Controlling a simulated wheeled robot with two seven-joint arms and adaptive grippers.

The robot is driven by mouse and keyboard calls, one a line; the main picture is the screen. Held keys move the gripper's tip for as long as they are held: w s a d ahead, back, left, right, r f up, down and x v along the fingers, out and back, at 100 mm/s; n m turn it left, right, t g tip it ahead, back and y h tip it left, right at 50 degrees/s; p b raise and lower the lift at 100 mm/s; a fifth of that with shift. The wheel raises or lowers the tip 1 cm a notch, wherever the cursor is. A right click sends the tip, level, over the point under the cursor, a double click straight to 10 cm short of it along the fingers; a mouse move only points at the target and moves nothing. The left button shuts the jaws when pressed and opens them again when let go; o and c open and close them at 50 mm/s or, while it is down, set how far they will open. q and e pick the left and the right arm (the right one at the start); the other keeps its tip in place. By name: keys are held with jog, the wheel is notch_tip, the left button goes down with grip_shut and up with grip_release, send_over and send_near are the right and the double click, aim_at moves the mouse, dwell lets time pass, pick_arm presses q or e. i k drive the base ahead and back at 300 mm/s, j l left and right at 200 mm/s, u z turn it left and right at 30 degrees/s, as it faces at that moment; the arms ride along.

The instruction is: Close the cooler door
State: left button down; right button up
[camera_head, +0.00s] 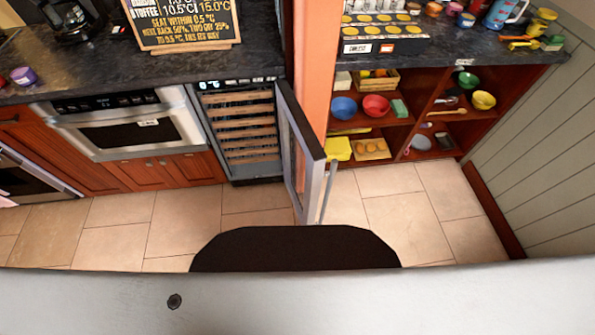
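The cooler (240,126) is built in under the dark counter, with several wooden racks showing inside. Its door (303,148) stands wide open, hinged on the right side and swung out toward me. The door has a dark top edge, a steel frame and a long vertical bar handle (328,193) on its outer face, at the right. Neither of my grippers shows in the head view.
A microwave drawer (130,127) sits left of the cooler. An orange post (312,60) stands just right of it, then open shelves (400,120) with bowls and food. The tiled floor (400,220) around the door is clear. A grey panelled wall (540,150) bounds the right.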

aim_at(290, 113)
jog(key=i+l+u, duration=0.3)
jog(key=l, duration=0.15)
jog(key=l+u, duration=0.3)
jog(key=i+l+u, duration=0.1)
jog(key=l+u, duration=0.2)
jog(key=l, duration=0.3)
jog(key=l+u, duration=0.25)
jog(key=l, duration=0.25)
